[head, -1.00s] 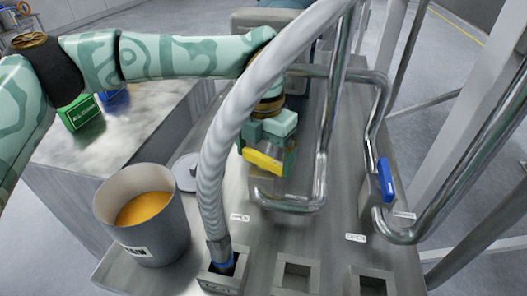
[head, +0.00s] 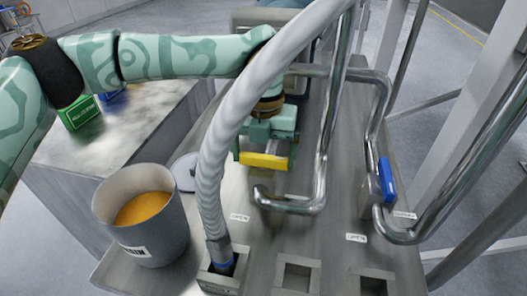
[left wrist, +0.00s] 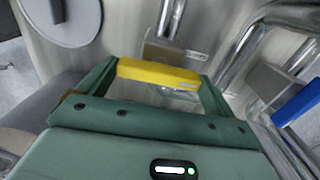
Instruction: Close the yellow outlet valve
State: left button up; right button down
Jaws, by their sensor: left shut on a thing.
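The yellow outlet valve handle (head: 264,160) lies crosswise in the middle of the head view, near the bent steel pipe (head: 290,207). My left gripper (head: 264,156) is shut on it. In the left wrist view the yellow handle (left wrist: 158,74) spans between the two green fingers, with a steel valve body (left wrist: 165,52) just beyond it. A blue valve handle (head: 387,180) stands on another pipe to the right; it also shows at the right edge of the left wrist view (left wrist: 298,101). My right gripper does not show.
A grey bin (head: 142,225) with orange contents stands at front left. A thick ribbed hose (head: 209,165) rises in front of my left arm into a socket. Green (head: 80,112) and blue boxes sit on a metal table at left. Steel frame posts stand at right.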

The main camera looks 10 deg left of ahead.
aim_at(263, 156)
pick_arm(q)
jog(key=shift+w+r, duration=0.1)
jog(key=o, duration=0.7)
notch_tip(263, 156, up, 16)
jog(key=p, duration=0.1)
jog(key=shift+r, duration=0.15)
